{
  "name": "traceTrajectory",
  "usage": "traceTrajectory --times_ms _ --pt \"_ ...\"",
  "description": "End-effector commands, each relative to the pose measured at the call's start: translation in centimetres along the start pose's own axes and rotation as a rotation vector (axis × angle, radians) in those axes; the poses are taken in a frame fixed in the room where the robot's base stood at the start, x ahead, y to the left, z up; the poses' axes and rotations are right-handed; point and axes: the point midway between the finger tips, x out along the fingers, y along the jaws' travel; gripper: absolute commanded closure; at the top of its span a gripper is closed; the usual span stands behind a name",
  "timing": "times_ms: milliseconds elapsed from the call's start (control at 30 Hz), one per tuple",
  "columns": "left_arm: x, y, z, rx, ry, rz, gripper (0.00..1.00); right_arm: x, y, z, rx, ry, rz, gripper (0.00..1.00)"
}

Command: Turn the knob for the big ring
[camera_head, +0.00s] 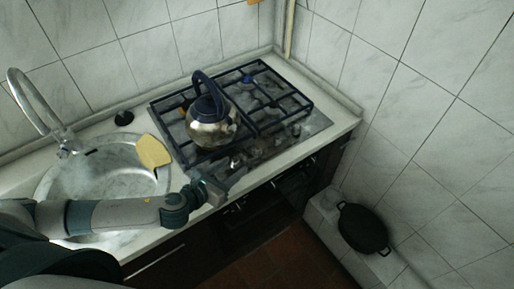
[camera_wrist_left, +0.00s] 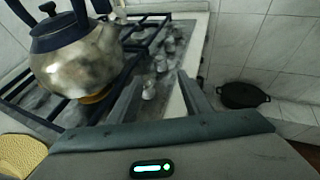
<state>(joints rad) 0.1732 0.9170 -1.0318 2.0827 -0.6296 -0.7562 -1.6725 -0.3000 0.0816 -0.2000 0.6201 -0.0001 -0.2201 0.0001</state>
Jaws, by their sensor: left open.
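A gas hob (camera_head: 318,122) with dark blue grates is set in the counter. A row of several small pale knobs runs along its front strip; one knob (camera_head: 258,153) shows near my left gripper. In the left wrist view the nearest knob (camera_wrist_left: 148,90) appears between my open fingers, with another knob (camera_wrist_left: 162,64) beyond it. My left gripper (camera_head: 238,178) is open and empty at the hob's front edge; whether it touches a knob I cannot tell. The kettle hides part of the burners, so I cannot tell which is the big ring. My right gripper is not in view.
A steel kettle (camera_head: 211,130) with a dark blue handle stands on the front left grate, close to my left gripper. A sink (camera_head: 85,180) with a yellow cloth-like piece (camera_head: 153,151) lies left. A black pan (camera_head: 362,229) sits on a low ledge at right.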

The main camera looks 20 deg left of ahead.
Motion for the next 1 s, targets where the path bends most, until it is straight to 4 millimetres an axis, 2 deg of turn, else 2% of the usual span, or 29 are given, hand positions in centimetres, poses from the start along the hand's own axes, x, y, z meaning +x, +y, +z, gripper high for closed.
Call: traceTrajectory --times_ms 700,1000 --pt "10.8 -0.1 0.2 -0.001 0.000 0.000 0.55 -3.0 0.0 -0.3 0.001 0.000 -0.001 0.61" --pt "14.6 0.0 0.1 -0.001 0.000 0.001 0.55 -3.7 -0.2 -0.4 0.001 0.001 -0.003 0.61"
